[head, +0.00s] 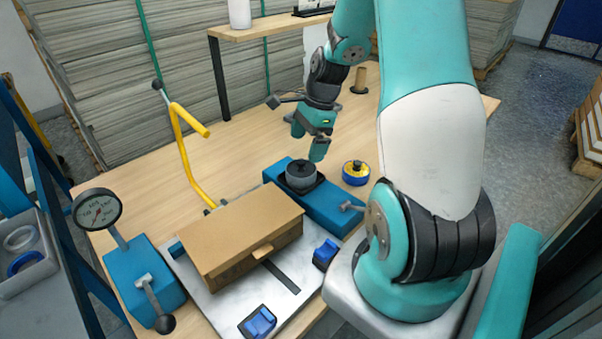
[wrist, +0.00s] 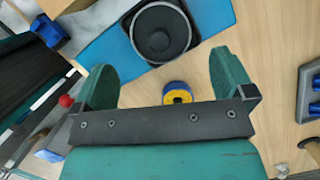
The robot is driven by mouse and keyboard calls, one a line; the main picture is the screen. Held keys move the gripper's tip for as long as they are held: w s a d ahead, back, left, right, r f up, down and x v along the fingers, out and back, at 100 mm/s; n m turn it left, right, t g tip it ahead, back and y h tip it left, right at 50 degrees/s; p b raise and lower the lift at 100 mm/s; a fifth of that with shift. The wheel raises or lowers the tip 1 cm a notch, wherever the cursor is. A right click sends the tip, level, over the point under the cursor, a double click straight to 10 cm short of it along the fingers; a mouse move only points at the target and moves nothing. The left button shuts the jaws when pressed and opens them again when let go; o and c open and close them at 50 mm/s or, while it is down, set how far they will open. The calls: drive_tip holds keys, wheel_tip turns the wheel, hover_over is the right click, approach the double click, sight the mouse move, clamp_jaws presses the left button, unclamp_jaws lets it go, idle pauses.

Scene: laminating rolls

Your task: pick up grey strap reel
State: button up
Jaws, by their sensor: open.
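The grey strap reel (head: 300,176) is a dark round reel with a raised hub. It sits in the dark recess of a blue block (head: 335,209) on the wooden table. In the wrist view the reel (wrist: 160,34) is at the top centre, on the blue block (wrist: 105,47), beyond the fingertips. My gripper (head: 309,140) is above and just behind the reel in the head view. In the wrist view my gripper (wrist: 164,65) has its two green fingers wide apart with nothing between them at the tips.
A yellow and blue reel (head: 356,173) stands beside the block, close to the grey reel. A cardboard box (head: 240,238) lies on a white plate in front. A yellow bent bar (head: 187,150) and a dial gauge (head: 97,210) are at left. The table behind is mostly clear.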

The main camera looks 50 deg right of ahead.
sight(302, 160)
drive_tip(key=shift+p+x, duration=0.35)
drive_tip(key=shift+x, duration=3.25)
drive_tip(key=shift+s, duration=0.15)
drive_tip(key=c, duration=0.9)
drive_tip(key=shift+o, duration=0.2)
drive_tip(key=shift+r, duration=0.1)
